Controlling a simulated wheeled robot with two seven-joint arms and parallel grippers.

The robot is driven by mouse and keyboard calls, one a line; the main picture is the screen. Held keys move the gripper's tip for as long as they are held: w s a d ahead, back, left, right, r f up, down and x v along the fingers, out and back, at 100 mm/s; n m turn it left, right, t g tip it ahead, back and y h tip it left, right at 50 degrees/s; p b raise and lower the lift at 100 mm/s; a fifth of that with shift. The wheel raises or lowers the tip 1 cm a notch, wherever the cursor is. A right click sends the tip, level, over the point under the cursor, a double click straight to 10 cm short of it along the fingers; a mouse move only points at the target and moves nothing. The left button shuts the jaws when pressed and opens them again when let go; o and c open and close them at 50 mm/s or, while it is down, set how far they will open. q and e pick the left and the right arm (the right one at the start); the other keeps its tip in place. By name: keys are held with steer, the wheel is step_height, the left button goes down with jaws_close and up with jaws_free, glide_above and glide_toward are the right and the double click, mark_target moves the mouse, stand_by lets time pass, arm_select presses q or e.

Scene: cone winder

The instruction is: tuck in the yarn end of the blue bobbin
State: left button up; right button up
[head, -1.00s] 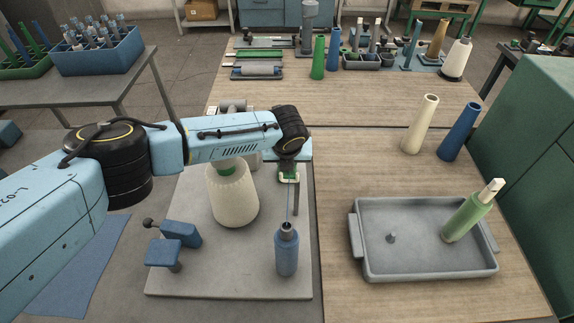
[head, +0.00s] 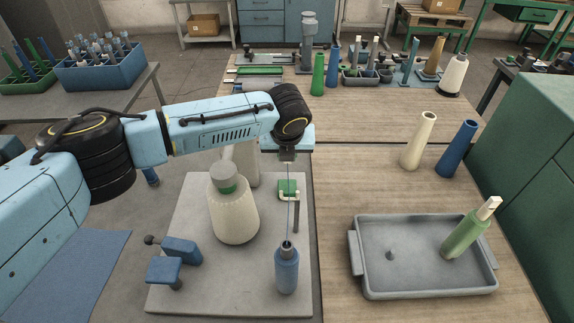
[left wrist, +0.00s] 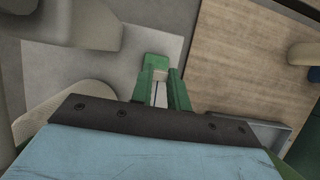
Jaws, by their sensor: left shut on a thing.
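The blue bobbin (head: 286,271) stands upright at the front right of the grey board (head: 215,298). A thin light-blue yarn end (head: 291,222) runs from its top straight up to my left gripper (head: 288,157). The gripper is shut on the yarn end and points down, well above the bobbin and slightly behind it. In the left wrist view the gripper's fingers (left wrist: 160,88) are close together; the yarn is too thin to make out there. My right gripper is out of view.
A large cream cone (head: 233,217) stands left of the yarn. A blue clamp-like fixture (head: 181,250) sits at the board's front left. A grey tray (head: 420,292) with a green bobbin (head: 463,236) lies to the right. Cream (head: 418,142) and blue (head: 457,150) cones stand behind it.

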arm_select(q)
steer(key=shift+r+p, duration=0.3)
steer(key=shift+r, duration=0.5)
steer(key=shift+r+p, duration=1.25)
steer(key=shift+p, duration=0.45)
steer(key=shift+r, duration=0.1)
